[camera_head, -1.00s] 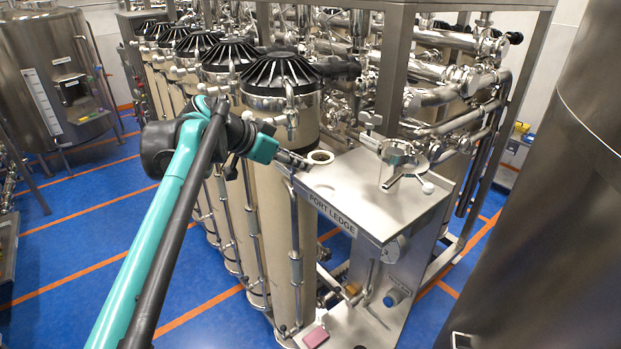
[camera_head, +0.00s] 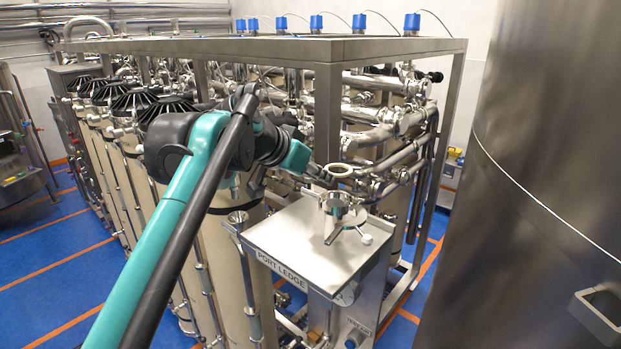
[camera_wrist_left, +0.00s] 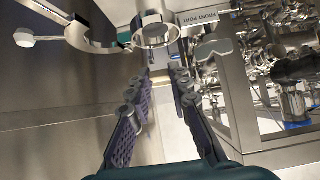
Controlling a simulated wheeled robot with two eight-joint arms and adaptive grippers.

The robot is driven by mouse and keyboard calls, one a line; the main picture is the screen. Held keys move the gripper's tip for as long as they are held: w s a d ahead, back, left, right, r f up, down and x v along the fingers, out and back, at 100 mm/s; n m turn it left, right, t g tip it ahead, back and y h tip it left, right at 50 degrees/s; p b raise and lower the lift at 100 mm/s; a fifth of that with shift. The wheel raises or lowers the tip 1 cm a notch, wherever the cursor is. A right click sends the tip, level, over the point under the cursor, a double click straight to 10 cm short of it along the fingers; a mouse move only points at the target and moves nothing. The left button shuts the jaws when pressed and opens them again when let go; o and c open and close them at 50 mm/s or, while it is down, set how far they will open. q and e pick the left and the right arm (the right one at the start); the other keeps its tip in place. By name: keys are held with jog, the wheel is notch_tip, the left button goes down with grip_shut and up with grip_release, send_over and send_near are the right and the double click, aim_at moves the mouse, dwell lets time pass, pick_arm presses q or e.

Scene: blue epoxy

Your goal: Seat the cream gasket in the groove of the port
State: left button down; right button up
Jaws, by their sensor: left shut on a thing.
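The cream gasket (camera_head: 340,170) is a thin pale ring in the head view. My left gripper (camera_head: 321,173) is shut on its left edge and holds it up in the air. The steel port (camera_head: 337,204) stands on the ledge just below the gasket in the picture, with a visible gap between them. A steel clamp with a white-ended handle (camera_head: 366,239) is around or beside the port. The wrist view shows my left fingers (camera_wrist_left: 163,76) with a round ring beyond their tips; I cannot tell whether it is gasket or port. The groove is not clear. My right gripper is not in view.
The steel ledge (camera_head: 290,236), marked PORT LEDGE, has bare room left of the port. Pipes and a frame post (camera_head: 327,115) stand close behind. Tall cream columns (camera_head: 222,270) are at the left, and a large steel tank (camera_head: 540,180) is at the right.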

aim_at(325, 211)
pick_arm(q)
notch_tip(325, 211, down, 6)
jog(key=b, duration=0.3)
jog(key=shift+s+a+r, duration=0.15)
jog(key=shift+r, duration=0.05)
dwell(1.4)
jog(key=shift+f+b, duration=0.65)
jog(key=shift+f, duration=0.45)
jog(key=shift+r, duration=0.15)
jog(key=shift+r+p, duration=0.55)
jog(key=shift+p, duration=0.1)
dwell(1.1)
